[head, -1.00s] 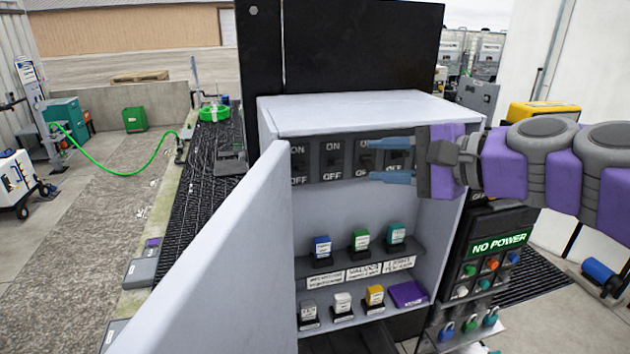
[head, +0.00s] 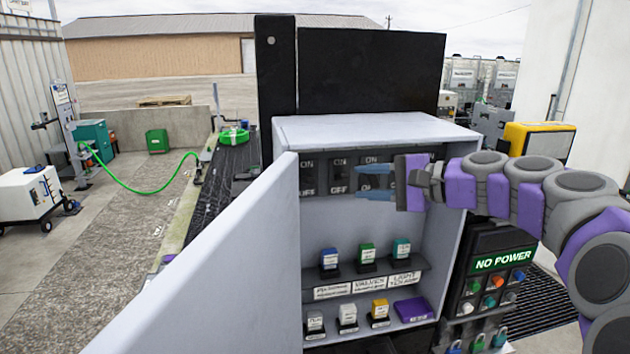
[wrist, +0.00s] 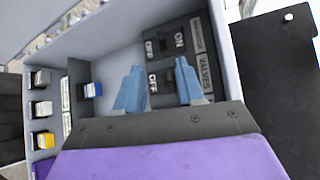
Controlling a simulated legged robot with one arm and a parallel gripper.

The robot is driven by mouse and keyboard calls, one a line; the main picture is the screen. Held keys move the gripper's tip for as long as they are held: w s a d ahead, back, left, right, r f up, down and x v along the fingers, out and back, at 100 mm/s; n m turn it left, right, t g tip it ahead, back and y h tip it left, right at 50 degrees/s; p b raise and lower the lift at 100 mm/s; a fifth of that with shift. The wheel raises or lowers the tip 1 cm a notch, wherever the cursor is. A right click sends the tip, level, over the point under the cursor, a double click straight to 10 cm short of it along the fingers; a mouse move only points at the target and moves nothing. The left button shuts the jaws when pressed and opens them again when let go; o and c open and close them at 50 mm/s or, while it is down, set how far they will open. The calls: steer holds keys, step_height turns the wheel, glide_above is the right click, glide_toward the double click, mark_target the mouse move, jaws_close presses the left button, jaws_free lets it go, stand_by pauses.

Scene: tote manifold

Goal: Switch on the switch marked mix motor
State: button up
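A row of black toggle switches (head: 340,174) with ON above and OFF below runs along the top inside an open grey cabinet (head: 375,130). No mix motor label is readable. My gripper (head: 361,181) reaches in from the right, its blue fingers apart, one above the other, in front of the third switch from the left. In the wrist view, my open gripper (wrist: 160,66) has nothing between its fingers. Two switches show there, one beyond the fingertips (wrist: 160,47) and one partly behind the right finger. A VALVES label (wrist: 205,72) is beside them. Contact cannot be told.
The cabinet door (head: 215,260) stands open at the left front. Shelves below hold coloured labelled blocks (head: 366,255) and a purple block (head: 412,309). A black panel reading NO POWER (head: 502,260) is at the right.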

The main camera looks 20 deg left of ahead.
mark_target(314, 181)
steer(key=p+x, duration=0.1)
steer(key=x, duration=1.1)
steer(key=shift+a+r, duration=0.1)
steer(key=shift+a, duration=0.15)
steer(key=shift+d+r, duration=0.1)
steer(key=shift+d, duration=0.55)
steer(key=shift+c, duration=0.2)
steer(key=c, duration=0.3)
steer(key=shift+a, duration=0.25)
jaws_close()
